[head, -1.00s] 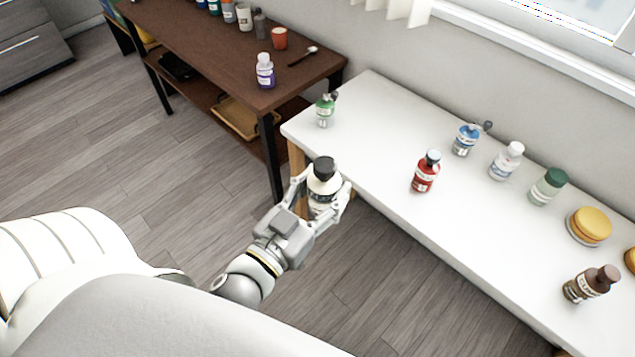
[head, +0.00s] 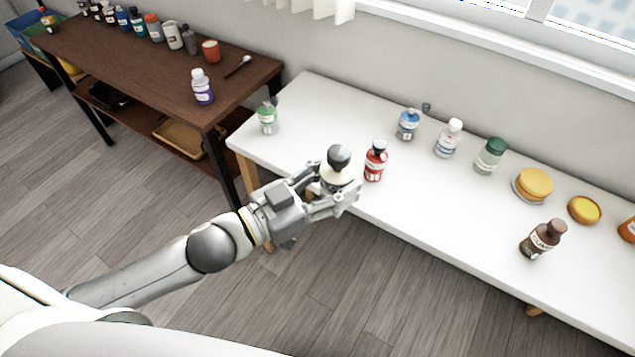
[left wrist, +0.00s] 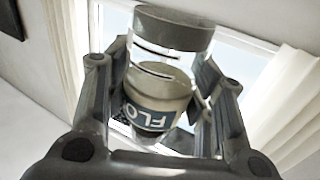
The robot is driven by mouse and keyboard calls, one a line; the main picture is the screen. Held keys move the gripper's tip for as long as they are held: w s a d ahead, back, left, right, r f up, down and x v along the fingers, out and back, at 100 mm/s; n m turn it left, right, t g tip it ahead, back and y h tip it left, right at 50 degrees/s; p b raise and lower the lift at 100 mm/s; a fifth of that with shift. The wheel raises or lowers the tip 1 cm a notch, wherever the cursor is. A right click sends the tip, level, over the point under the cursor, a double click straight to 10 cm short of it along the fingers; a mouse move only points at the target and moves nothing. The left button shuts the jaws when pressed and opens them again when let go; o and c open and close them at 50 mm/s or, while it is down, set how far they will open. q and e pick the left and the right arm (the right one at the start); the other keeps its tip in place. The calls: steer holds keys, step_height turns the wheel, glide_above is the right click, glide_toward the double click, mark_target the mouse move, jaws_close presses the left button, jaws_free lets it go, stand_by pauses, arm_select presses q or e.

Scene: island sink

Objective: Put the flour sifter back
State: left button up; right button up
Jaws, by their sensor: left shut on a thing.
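The flour sifter is a pale container with a dark cap and a dark label. In the head view the flour sifter (head: 338,166) is held in my left gripper (head: 334,190), roughly upright, over the near edge of the white table. In the left wrist view the flour sifter (left wrist: 158,85) sits between both fingers, and part of its label reads "FLO". My left gripper (left wrist: 160,95) is shut on it. The fingers and palm hide its lower part in the head view. My right gripper is not in view.
The white table (head: 420,215) holds a red bottle (head: 375,163) just right of the sifter. Behind are a green bottle (head: 267,118), a blue bottle (head: 408,125) and a white bottle (head: 448,140). A brown bottle (head: 542,240) stands right. A brown table (head: 150,65) is at left.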

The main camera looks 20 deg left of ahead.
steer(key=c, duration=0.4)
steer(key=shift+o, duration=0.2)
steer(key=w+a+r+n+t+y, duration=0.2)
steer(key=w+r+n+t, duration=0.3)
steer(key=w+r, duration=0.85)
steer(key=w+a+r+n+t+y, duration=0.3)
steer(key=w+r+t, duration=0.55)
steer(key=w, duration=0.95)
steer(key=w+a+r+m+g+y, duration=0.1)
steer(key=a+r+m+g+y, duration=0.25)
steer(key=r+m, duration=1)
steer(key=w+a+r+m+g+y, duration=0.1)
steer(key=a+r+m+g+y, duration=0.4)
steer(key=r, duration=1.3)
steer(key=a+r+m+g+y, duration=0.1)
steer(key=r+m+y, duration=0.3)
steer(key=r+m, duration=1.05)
arm_select(q)
steer(key=w+d+r+m+g+h, duration=0.1)
steer(key=w+d+m+g+h, duration=0.1)
steer(key=d+m+g+h, duration=0.2)
steer(key=shift+w+d+r+m+g, duration=0.35)
steer(key=shift+d+g, duration=0.35)
steer(key=shift+d, duration=0.3)
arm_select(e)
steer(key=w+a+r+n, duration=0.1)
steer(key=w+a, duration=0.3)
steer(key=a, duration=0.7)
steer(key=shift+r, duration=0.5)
